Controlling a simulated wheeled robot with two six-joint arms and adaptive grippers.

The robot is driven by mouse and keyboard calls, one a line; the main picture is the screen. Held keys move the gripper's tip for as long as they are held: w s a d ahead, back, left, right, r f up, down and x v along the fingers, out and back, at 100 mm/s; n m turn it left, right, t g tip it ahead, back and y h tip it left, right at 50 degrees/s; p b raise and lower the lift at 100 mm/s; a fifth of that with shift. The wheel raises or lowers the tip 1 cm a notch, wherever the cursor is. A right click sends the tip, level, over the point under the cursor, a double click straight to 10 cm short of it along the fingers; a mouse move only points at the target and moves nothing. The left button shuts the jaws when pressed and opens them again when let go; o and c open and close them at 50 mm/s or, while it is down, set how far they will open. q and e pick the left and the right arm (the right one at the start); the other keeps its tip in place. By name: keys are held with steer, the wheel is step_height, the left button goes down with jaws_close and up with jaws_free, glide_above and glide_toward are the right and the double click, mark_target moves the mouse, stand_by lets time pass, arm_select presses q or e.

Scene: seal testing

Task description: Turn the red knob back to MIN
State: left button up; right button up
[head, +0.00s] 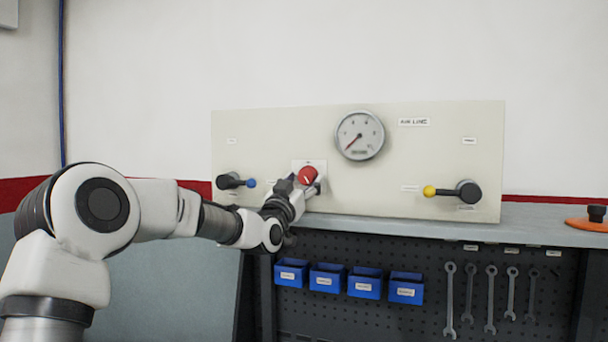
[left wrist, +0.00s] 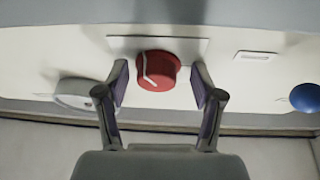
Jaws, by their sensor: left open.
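The red knob (head: 308,175) sits on a white plate (head: 297,164) at the lower middle of the cream panel. It is round, with a white pointer line. In the left wrist view the red knob (left wrist: 156,71) lies between the two fingers of my left gripper (left wrist: 158,88), with a gap on each side. My left gripper (head: 299,189) is open around the knob and does not appear to touch it. The MIN mark cannot be read in either view. My right gripper is not in view.
A round gauge (head: 360,136) is above and right of the knob. A lever with a blue ball (head: 251,183) is to the left, and one with a yellow ball (head: 430,191) to the right. Blue bins (head: 364,283) and wrenches (head: 470,294) hang below the shelf (head: 400,228).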

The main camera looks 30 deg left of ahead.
arm_select(q)
steer(key=shift+s, duration=0.15)
steer(key=shift+s+d+r, duration=0.1)
steer(key=shift+s+d, duration=0.05)
steer(key=shift+s, duration=0.05)
steer(key=shift+c, duration=0.9)
steer(key=shift+s+d+r, duration=0.1)
steer(key=shift+d, duration=0.05)
steer(key=c, duration=1)
steer(key=shift+o, duration=0.2)
